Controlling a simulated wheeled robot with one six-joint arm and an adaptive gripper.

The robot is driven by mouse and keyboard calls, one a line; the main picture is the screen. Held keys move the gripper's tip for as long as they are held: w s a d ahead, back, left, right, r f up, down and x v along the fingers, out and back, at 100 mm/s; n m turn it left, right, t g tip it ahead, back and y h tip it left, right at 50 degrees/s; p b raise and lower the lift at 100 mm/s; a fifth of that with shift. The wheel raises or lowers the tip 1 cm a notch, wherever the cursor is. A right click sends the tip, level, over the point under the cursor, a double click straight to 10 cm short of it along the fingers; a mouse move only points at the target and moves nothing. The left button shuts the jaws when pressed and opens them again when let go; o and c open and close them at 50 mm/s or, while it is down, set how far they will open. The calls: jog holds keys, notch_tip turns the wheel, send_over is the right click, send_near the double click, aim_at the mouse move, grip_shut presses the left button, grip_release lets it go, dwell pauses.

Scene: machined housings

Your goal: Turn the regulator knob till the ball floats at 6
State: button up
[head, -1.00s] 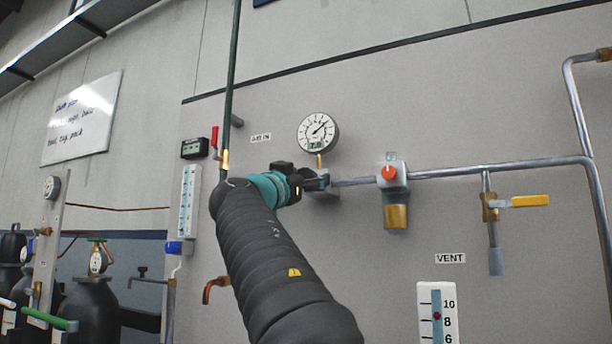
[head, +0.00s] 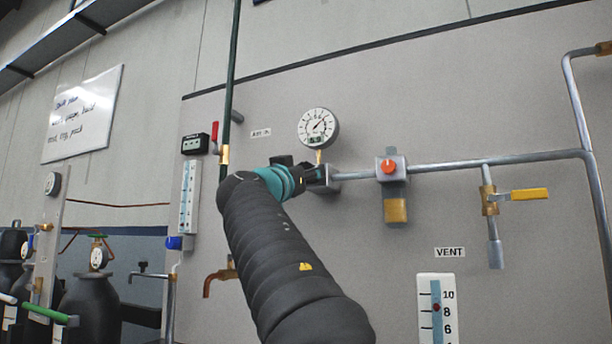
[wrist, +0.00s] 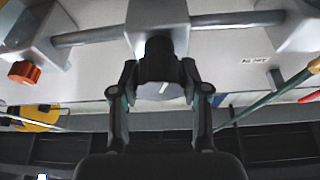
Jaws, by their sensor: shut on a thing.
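The regulator knob (wrist: 153,92) is dark, with a short white mark on its grey face. It sits on a pale block (wrist: 157,14) in the pipe. My gripper (wrist: 160,84) is shut on the knob, one finger on each side. In the head view my gripper (head: 308,176) is at the block under the round gauge (head: 318,128), and the knob is hidden there. The flow tube (head: 437,318) stands at the bottom right under the VENT label. Its red ball (head: 436,307) floats slightly above the 8 mark. The tube's lower part is cut off.
Right of the knob are an orange-knobbed unit (head: 389,168) and a yellow-handled valve (head: 529,195) on the pipe. On the left are a second tube (head: 188,197) with a blue knob, a red-handled valve (head: 215,133) and a brass tap (head: 216,280).

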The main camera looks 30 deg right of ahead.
jog(key=n+t+y, duration=0.1)
jog(key=n, duration=0.3)
jog(key=n+t+y, duration=0.1)
jog(key=n, duration=0.1)
jog(key=n+t+y, duration=0.1)
jog(key=n, duration=0.1)
jog(key=shift+r+p, duration=0.15)
jog(key=shift+p, duration=0.15)
jog(key=n+y+p, duration=0.1)
jog(key=n, duration=0.1)
jog(key=n+y+p, duration=0.1)
jog(key=n, duration=0.1)
jog(key=shift+n+t, duration=0.3)
jog(key=shift+n+y+p, duration=0.8)
jog(key=shift+n+p, duration=0.2)
jog(key=shift+n, duration=0.5)
jog(key=shift+a+n, duration=0.1)
jog(key=shift+n, duration=0.2)
jog(key=o, duration=1.1)
jog(key=shift+f, duration=0.2)
jog(key=shift+o, duration=0.2)
